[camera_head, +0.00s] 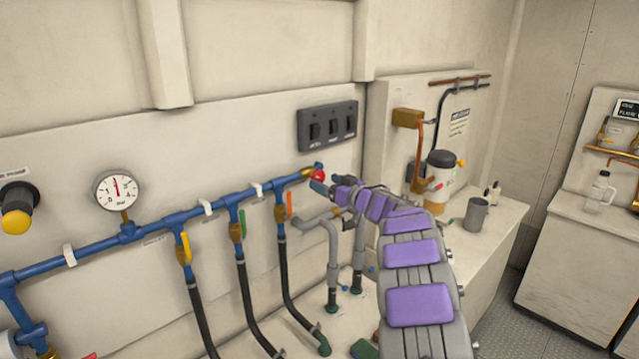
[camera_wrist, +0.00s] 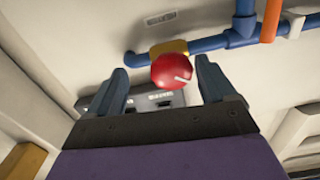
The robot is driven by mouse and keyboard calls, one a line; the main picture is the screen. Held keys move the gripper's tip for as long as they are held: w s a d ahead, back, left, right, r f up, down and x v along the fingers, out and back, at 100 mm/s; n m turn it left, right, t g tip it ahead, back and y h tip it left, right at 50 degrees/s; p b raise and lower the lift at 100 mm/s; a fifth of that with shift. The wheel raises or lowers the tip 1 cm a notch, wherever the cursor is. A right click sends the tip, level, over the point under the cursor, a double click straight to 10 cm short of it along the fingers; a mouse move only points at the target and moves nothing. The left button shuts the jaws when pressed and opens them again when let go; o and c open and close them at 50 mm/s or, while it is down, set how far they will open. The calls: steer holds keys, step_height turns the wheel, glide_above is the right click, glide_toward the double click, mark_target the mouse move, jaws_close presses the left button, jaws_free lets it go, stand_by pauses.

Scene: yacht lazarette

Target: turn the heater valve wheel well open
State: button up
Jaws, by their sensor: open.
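A small red round wheel (camera_head: 318,175) with a pale mark on its face sits by a brass fitting at the right end of the blue pipe on the wall. In the wrist view the wheel (camera_wrist: 170,73) shows between the two blue fingers of my gripper (camera_wrist: 162,66). The fingers are apart, with a gap on each side of the wheel. In the head view my gripper (camera_head: 319,187) is right at the wheel, and the arm hides part of the area behind it. I cannot tell whether a finger touches the wheel.
The blue pipe (camera_head: 85,241) carries a pressure gauge (camera_head: 117,190) and several branch valves with yellow, green and orange levers. A black switch panel (camera_head: 328,125) is above the wheel. Grey pipes (camera_head: 333,255) stand below. A white canister (camera_head: 438,185) and grey mug (camera_head: 477,214) are at right.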

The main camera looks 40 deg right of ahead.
mark_target(321, 181)
steer(key=shift+w+d, duration=0.25)
steer(key=shift+w, duration=0.2)
steer(key=shift+w+a, duration=0.1)
steer(key=shift+w, duration=0.15)
steer(key=shift+w+a+r, duration=0.15)
steer(key=shift+w+a, duration=0.65)
steer(key=shift+a, duration=0.2)
steer(key=shift+w+a+r, duration=0.1)
steer(key=shift+a, duration=0.25)
steer(key=shift+d, duration=1)
steer(key=shift+c, duration=1.2)
steer(key=shift+a, duration=0.6)
steer(key=c, duration=0.4)
steer(key=shift+d, duration=0.2)
steer(key=c, duration=0.3)
